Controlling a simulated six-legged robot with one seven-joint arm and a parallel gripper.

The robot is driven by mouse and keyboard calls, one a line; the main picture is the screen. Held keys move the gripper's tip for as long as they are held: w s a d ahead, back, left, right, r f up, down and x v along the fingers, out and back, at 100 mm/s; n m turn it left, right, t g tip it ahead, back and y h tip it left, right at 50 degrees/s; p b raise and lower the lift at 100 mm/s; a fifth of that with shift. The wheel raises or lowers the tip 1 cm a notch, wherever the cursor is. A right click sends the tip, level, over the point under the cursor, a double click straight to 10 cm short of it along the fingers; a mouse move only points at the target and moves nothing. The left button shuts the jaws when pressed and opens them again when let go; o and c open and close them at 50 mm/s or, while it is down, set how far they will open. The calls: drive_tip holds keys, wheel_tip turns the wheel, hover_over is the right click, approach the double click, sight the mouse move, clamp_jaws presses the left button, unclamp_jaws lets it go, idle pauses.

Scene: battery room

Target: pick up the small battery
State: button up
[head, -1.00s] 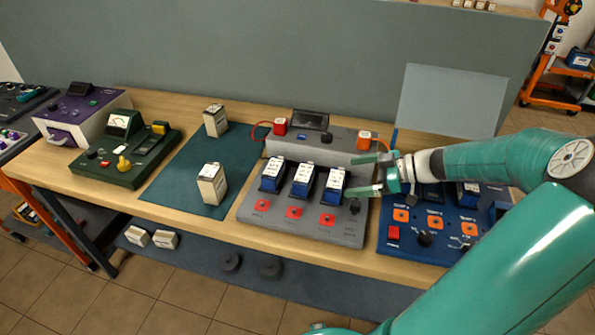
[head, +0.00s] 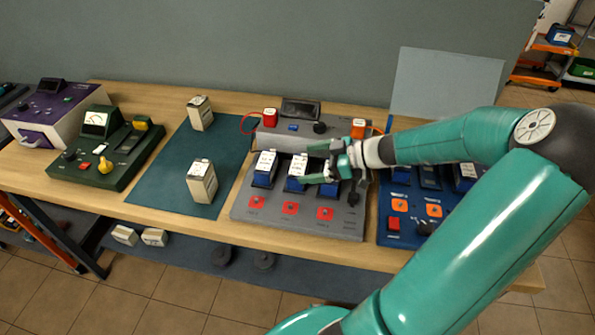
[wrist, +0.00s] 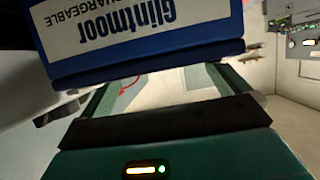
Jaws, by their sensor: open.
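Three blue batteries with white label tops stand in a row in the grey charger (head: 240,205): the left one (head: 264,170), the middle one (head: 294,180) and the right one (head: 331,190), partly covered by my gripper. Which is the small battery I cannot tell for sure. My gripper (head: 312,163) is open, its green fingers pointing left over the row, close to the middle battery. In the wrist view a blue battery (wrist: 150,65) labelled "Glintmoor" fills the top, overlapping the ends of my fingers (wrist: 165,80). Whether they touch it I cannot tell.
Two beige batteries (head: 202,185) (head: 201,119) stand on the dark green mat (head: 165,165). A green meter device (head: 105,150) is at the left. A blue panel (head: 400,210) lies right of the charger, under my arm. A grey wall (head: 250,50) rises behind the bench.

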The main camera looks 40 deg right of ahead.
sight(294, 165)
drive_tip(key=x, duration=0.5)
drive_tip(key=c, duration=1.2)
drive_tip(key=shift+r, duration=0.15)
